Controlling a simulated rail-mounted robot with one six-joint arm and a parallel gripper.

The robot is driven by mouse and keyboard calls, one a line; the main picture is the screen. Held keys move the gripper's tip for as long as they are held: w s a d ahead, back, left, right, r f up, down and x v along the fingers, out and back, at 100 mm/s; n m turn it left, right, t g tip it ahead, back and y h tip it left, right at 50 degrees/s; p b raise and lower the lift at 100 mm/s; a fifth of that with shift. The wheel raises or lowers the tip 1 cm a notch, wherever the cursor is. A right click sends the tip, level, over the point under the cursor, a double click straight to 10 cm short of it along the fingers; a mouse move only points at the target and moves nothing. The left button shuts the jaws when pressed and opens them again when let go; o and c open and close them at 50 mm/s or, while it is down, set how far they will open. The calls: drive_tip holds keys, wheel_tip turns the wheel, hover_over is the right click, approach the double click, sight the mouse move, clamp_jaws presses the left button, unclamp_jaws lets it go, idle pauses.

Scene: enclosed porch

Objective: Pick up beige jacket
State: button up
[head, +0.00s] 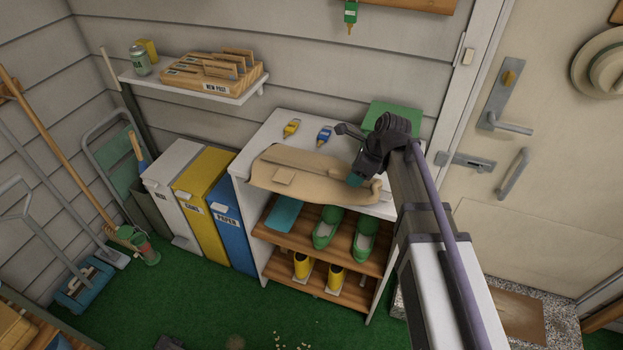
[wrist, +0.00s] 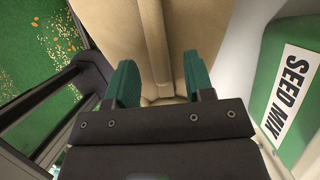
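The beige jacket (head: 315,165) lies flat on the white top of the shelf unit (head: 283,125) in the head view, with part of it at the front edge. In the wrist view the jacket (wrist: 180,30) fills the upper middle, with a seam or fold running down it. My gripper (head: 356,180) is over the jacket's right part. In the wrist view the two teal fingers of my gripper (wrist: 160,78) stand apart, with beige cloth showing between and beyond them. Whether the fingertips touch the cloth cannot be told.
A green seed mix package (wrist: 300,70) is right of the fingers in the wrist view. Green shoes (head: 326,228) sit on the shelf below. Bins (head: 205,185) stand left; a door (head: 560,150) is right.

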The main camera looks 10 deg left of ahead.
clamp_jaws()
idle(0.4)
drive_tip(key=shift+r, duration=0.15)
wheel_tip(320, 180, up, 10)
drive_tip(key=p, duration=1)
